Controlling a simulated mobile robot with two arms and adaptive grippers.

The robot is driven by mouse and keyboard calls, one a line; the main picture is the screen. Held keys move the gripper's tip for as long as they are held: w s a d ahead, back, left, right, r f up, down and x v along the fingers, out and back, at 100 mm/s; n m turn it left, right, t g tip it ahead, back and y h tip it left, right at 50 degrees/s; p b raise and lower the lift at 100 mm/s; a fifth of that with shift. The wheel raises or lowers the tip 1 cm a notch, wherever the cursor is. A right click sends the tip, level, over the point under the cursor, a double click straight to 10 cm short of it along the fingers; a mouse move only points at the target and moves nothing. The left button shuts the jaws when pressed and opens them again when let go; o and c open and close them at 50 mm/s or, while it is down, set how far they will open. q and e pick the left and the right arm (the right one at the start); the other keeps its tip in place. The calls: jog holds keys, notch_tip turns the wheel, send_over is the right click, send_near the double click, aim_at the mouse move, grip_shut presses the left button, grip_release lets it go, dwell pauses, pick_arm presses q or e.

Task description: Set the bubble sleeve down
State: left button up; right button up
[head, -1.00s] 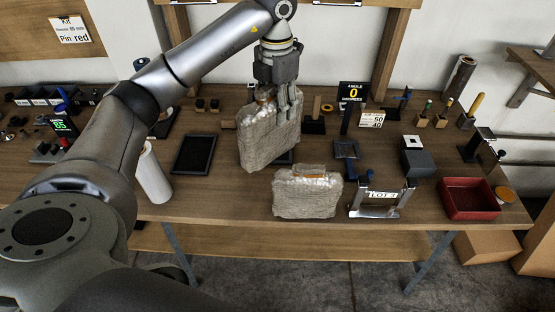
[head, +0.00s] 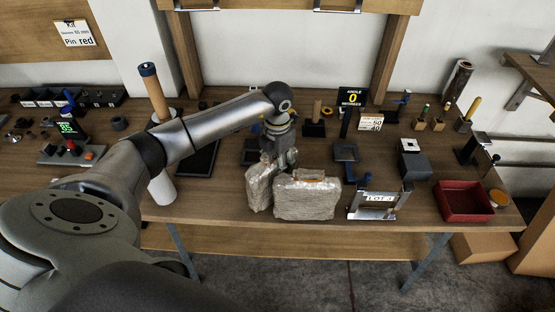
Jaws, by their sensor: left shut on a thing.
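My left gripper (head: 283,160) points down and is shut on the top of a bubble sleeve (head: 258,190), a greyish wrapped packet with an orange-brown patch. The held sleeve stands roughly upright low over the front of the wooden table (head: 226,222); I cannot tell whether its bottom touches the wood. A second, similar bubble sleeve (head: 307,200) stands just to its right near the front edge and hides part of it. The two look side by side, touching or nearly so. My right gripper is not in the head view.
A metal stand marked LOT (head: 378,201) is close on the right, with a red bin (head: 464,201) beyond it. Bare wood shows between the roll and the held sleeve.

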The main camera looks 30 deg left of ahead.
pick_arm(q)
jog(key=shift+f, duration=0.25)
jog(key=o, duration=0.6)
notch_tip(320, 180, up, 12)
jog(key=b, duration=0.3)
jog(key=shift+f+b, duration=0.25)
jog(key=shift+b, duration=0.1)
jog(key=shift+r, duration=0.45)
